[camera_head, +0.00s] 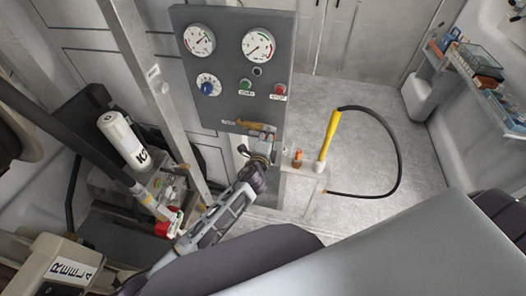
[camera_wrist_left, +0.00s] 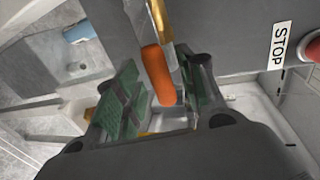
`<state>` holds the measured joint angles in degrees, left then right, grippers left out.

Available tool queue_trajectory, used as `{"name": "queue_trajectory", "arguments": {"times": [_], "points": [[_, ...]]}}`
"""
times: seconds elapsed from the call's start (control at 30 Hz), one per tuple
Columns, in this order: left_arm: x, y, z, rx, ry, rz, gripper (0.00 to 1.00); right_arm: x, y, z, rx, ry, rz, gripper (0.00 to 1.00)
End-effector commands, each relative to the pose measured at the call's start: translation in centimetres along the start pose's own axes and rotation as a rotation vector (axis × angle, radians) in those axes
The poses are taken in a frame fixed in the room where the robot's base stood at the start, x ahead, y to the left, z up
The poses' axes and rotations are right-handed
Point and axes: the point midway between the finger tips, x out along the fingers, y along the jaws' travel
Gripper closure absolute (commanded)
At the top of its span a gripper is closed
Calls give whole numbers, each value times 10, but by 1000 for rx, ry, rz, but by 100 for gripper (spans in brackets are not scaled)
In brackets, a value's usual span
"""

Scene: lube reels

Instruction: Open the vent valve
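The grey gauge panel (camera_head: 230,75) stands upright at the upper middle of the head view. A small brass-coloured valve (camera_head: 248,125) sits at its lower edge. In the left wrist view, the valve's orange handle (camera_wrist_left: 157,75) hangs from a brass-coloured part. My left gripper (camera_head: 262,150) is just below the panel's lower edge. Its green-padded fingers (camera_wrist_left: 163,98) are apart, with the orange handle's end between them. The handle looks nearer the right finger; I cannot tell whether it touches. My right gripper is out of view.
The panel carries two gauges, a blue knob (camera_head: 207,88), a green button (camera_head: 246,86) and a red button (camera_head: 280,89). A yellow tool (camera_head: 328,140) with a black hose (camera_head: 400,150) stands to the right. A white cylinder (camera_head: 123,139) is at left.

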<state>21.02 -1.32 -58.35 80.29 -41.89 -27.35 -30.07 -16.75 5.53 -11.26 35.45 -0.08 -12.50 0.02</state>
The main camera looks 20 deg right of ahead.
Motion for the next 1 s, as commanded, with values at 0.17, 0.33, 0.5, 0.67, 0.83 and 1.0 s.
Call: {"name": "queue_trajectory", "arguments": {"times": [0.17,0.33,0.5,0.67,0.83,1.0], "points": [[-11,0,0,1,1,-1,60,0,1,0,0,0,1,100],[-24,0,0,0,0,1,60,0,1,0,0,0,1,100],[-39,1,0,0,1,1,60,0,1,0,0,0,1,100],[-53,0,0,0,1,1,60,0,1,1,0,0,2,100],[-69,1,0,0,1,1,60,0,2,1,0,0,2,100],[-85,1,0,1,1,1,60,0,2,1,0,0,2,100]]}}
